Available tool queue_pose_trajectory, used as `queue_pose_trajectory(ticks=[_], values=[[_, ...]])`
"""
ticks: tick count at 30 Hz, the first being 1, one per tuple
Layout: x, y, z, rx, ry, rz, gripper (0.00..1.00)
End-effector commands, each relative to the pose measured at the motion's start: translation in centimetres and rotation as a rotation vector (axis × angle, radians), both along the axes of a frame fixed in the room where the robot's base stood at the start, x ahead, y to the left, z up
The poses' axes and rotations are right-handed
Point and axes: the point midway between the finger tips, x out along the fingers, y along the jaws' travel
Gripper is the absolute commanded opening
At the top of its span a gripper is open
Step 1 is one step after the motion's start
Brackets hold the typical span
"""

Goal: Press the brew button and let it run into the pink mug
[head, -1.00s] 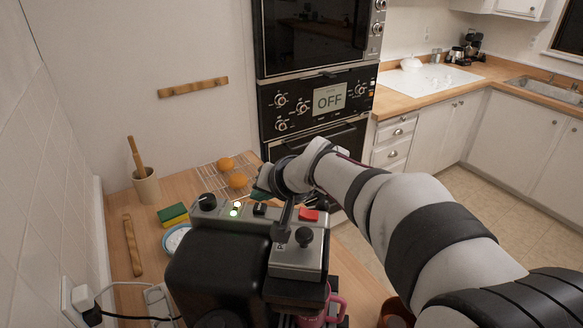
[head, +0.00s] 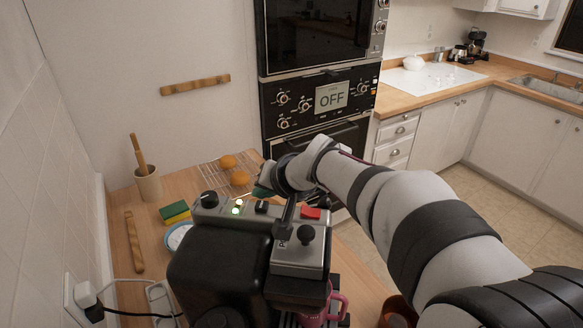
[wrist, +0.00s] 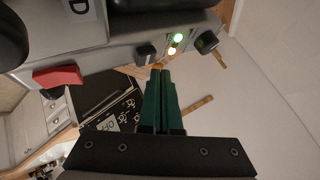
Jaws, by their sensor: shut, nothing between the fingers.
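The coffee machine (head: 222,270) stands at the front of the wooden counter. Its panel has a black knob (head: 210,199), two lit lamps (head: 238,207), a black switch (head: 262,207) and a red switch (head: 310,213). These also show in the wrist view, with the red switch (wrist: 57,77) at left and the black switch (wrist: 146,53) near the middle. The pink mug (head: 336,305) is under the machine's right part, mostly hidden by it. My gripper (wrist: 161,69) is shut and empty, its green fingertips close to the panel near the black switch and lamps. I cannot tell whether they touch.
A wire rack (head: 212,174) with two orange fruits, a sponge (head: 174,213), a mortar with pestle (head: 148,184) and a blue-rimmed bowl (head: 176,238) are on the counter. The wall ovens (head: 320,95) stand behind. A brown cup (head: 398,310) is at the lower right.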

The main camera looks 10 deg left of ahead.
Motion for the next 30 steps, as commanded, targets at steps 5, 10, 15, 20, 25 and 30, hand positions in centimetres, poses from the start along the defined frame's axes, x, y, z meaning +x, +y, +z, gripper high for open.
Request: queue_pose_trajectory(ticks=[5,10,15,20,25,30], values=[[0.0,0.0,0.0,0.0,0.0,0.0,0.0],[0.0,0.0,0.0,0.0,0.0,0.0,0.0],[0.0,0.0,0.0,0.0,0.0,0.0,0.0],[0.0,0.0,0.0,0.0,0.0,0.0,0.0],[0.0,0.0,-0.13,0.0,0.0,0.0,0.0],[0.01,-0.02,-0.74,0.0,0.0,0.0,0.0]])
